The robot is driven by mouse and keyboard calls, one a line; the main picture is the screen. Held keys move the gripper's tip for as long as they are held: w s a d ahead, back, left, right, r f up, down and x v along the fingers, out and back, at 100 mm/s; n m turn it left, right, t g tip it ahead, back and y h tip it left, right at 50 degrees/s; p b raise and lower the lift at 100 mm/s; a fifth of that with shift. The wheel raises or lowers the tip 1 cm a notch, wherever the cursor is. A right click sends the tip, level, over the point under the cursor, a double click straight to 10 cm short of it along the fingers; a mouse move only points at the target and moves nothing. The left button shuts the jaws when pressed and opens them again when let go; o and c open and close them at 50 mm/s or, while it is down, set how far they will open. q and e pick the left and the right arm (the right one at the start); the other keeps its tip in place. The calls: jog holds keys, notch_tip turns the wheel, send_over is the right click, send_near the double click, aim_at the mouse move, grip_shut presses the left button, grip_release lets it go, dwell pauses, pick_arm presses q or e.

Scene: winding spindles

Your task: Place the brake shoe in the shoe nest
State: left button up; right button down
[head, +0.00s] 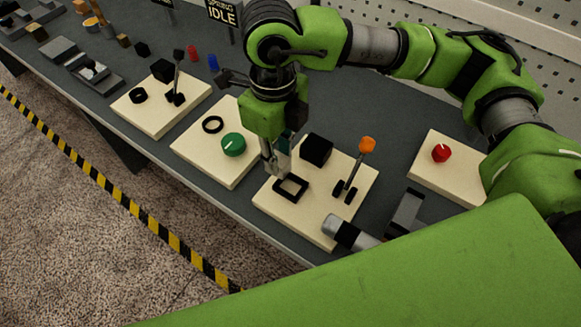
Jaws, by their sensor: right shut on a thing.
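My right gripper (275,162) points down over a cream board (318,222) at the middle of the head view. It is shut on a small piece that is mostly hidden by the fingers; it appears to be the brake shoe, but its shape is unclear. A black square frame (291,188), which looks like the shoe nest, lies on the board just below and right of the fingertips. I cannot tell the exact gap between the piece and the frame.
The same board carries a black block (317,150) and a lever with an orange knob (367,145). Right is a board with a red knob (441,153). A grey block (405,212) lies between.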

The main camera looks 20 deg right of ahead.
jog(key=shift+s+d+f, duration=0.5)
jog(key=shift+d+f, duration=0.1)
jog(key=shift+f, duration=0.25)
jog(key=shift+s+d+f, duration=0.1)
jog(key=shift+d+f, duration=0.05)
jog(key=shift+f, duration=0.05)
jog(key=f, duration=0.1)
jog(key=f+p, duration=0.2)
jog(key=shift+s+d, duration=0.2)
jog(key=shift+d, duration=0.05)
jog(key=shift+f, duration=0.45)
pick_arm(q)
jog(key=shift+w+r, duration=0.15)
jog(key=shift+r, duration=0.5)
jog(key=shift+w+r, duration=0.15)
jog(key=shift+r, duration=0.45)
pick_arm(e)
jog(key=shift+w+f, duration=0.1)
jog(key=shift+f, duration=0.05)
jog(key=c, duration=1.8)
grip_release()
pick_arm(q)
jog(key=shift+w+f, duration=0.15)
jog(key=shift+w, duration=0.1)
